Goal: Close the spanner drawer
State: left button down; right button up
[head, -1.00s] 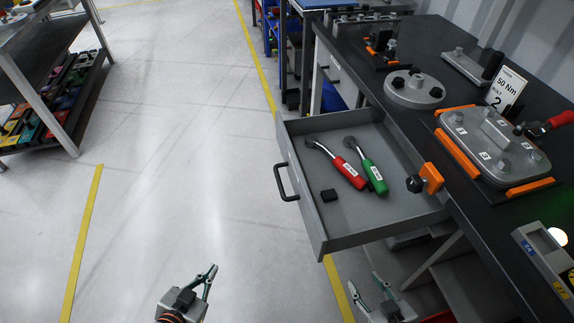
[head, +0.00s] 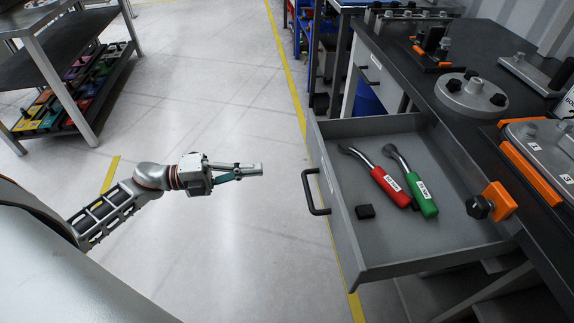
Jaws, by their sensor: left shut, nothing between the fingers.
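The spanner drawer (head: 347,225) is grey and stands pulled out from under the dark workbench (head: 428,85). Its black handle (head: 312,192) is on the front panel, facing left. My left gripper (head: 256,170) is shut and empty. It points right at the drawer front, a short way left of the handle and apart from it. My right gripper is not in view.
An orange clamp with a black knob (head: 492,203) sits at the bench edge by the drawer's right side. Grey plates and fixtures stand on the bench. A dark shelf unit (head: 72,62) with coloured bins is at upper left. The floor (head: 235,255) left of the drawer is clear.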

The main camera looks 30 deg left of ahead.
aim_at(317, 163)
pick_arm(q)
jog(key=x, duration=1.2)
jog(key=shift+w+d, duration=0.15)
jog(key=shift+d, duration=0.05)
jog(key=shift+w+d, duration=0.2)
jog(key=shift+d, duration=0.1)
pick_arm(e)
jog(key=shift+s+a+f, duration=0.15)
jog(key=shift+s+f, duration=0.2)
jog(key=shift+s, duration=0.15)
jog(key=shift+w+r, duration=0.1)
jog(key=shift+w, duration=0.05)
